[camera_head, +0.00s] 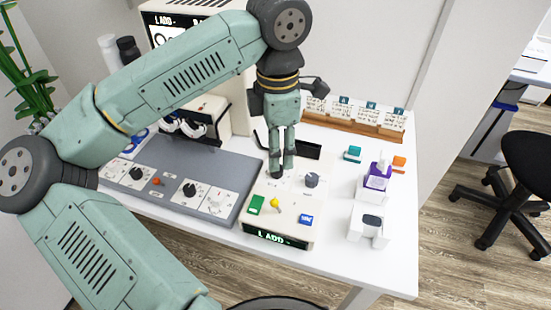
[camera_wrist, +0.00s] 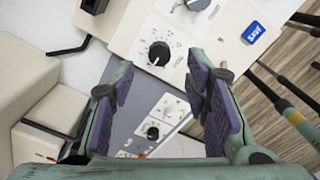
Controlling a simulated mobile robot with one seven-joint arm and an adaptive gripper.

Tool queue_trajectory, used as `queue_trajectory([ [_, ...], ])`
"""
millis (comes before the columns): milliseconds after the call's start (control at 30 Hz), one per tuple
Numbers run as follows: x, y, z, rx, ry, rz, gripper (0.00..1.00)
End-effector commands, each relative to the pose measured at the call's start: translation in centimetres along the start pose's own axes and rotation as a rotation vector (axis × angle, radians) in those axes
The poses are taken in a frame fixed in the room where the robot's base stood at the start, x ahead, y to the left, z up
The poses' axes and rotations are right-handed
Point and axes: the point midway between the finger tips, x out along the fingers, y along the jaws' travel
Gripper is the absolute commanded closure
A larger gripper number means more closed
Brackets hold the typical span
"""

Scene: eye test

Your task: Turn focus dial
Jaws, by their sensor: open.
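A cream control box (camera_head: 284,222) stands at the table's front, with a lit strip reading "L ADD". In the wrist view a black dial (camera_wrist: 159,53) with a white pointer and a numbered scale sits on this box. A grey knob (camera_head: 312,180) is beside it and also shows at the wrist view's top edge (camera_wrist: 196,4). I cannot read which one is labelled focus. My gripper (camera_head: 282,168) points down over the box's back left, left of the grey knob. Its purple-padded fingers are open and empty, one on each side below the black dial in the wrist view. Contact cannot be told.
The box also carries a green button (camera_head: 256,205), a yellow-topped stick (camera_head: 274,203) and a blue SAVE button (camera_head: 306,219). A grey panel (camera_head: 172,160) with more dials lies left. A white device with a purple part (camera_head: 378,178) stands right. A wooden card rack (camera_head: 350,124) is behind.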

Motion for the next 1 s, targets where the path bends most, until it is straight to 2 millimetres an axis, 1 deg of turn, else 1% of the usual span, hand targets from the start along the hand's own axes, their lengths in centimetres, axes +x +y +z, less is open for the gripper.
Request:
queue_trajectory([
  [100,2.0,-0.1,0.0,0.001,-0.002,-0.002,0.57],
  [200,3.4,0.0,0.0,0.001,-0.001,-0.002,0.57],
  [300,4.3,0.0,0.0,0.001,-0.002,-0.001,0.57],
  [433,4.9,0.0,0.1,0.001,-0.002,0.001,0.57],
  [667,5.0,0.0,0.1,0.001,-0.002,0.001,0.57],
  [1000,4.9,0.0,0.1,0.001,-0.002,0.001,0.79],
])
